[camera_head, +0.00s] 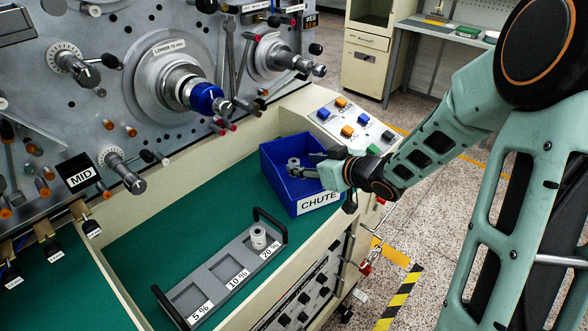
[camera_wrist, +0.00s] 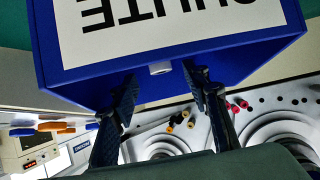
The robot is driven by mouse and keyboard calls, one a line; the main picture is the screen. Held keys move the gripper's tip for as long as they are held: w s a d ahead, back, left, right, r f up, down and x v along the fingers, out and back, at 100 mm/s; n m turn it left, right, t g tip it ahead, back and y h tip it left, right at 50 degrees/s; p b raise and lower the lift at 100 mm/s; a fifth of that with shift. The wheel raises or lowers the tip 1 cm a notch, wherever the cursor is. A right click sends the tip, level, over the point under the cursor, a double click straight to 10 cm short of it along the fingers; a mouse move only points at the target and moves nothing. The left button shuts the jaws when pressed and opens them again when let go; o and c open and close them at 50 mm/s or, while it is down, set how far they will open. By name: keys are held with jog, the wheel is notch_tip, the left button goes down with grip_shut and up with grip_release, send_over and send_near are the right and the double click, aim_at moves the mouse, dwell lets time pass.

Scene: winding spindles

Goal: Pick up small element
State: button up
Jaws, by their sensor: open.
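A small grey cylindrical element (camera_head: 293,163) shows inside the blue bin labelled CHUTE (camera_head: 277,183). In the wrist view, a small pale piece of the element (camera_wrist: 159,68) shows past the blue bin's edge (camera_wrist: 230,62), between my two dark fingers. My gripper (camera_head: 307,164) reaches over the bin from the right, with its fingers close to the element. The fingers are apart in the wrist view (camera_wrist: 161,80); contact with the element cannot be told. A second grey spool-like element (camera_head: 258,237) stands in the 20 % compartment of the grey tray (camera_head: 212,253).
The tray has black handles and compartments marked 5 %, 10 % and 20 %; the first two look empty. Green work surface (camera_head: 150,245) lies around it. A machine panel (camera_head: 95,50) with protruding spindles rises behind. A button panel (camera_head: 349,122) stands just beyond the bin.

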aim_at(295, 162)
jog(key=shift+b+x, duration=0.3)
jog(key=shift+x, duration=2.45)
jog(key=shift+c, duration=0.5)
jog(key=shift+r, duration=0.1)
grip_shut()
jog(key=shift+r, duration=0.1)
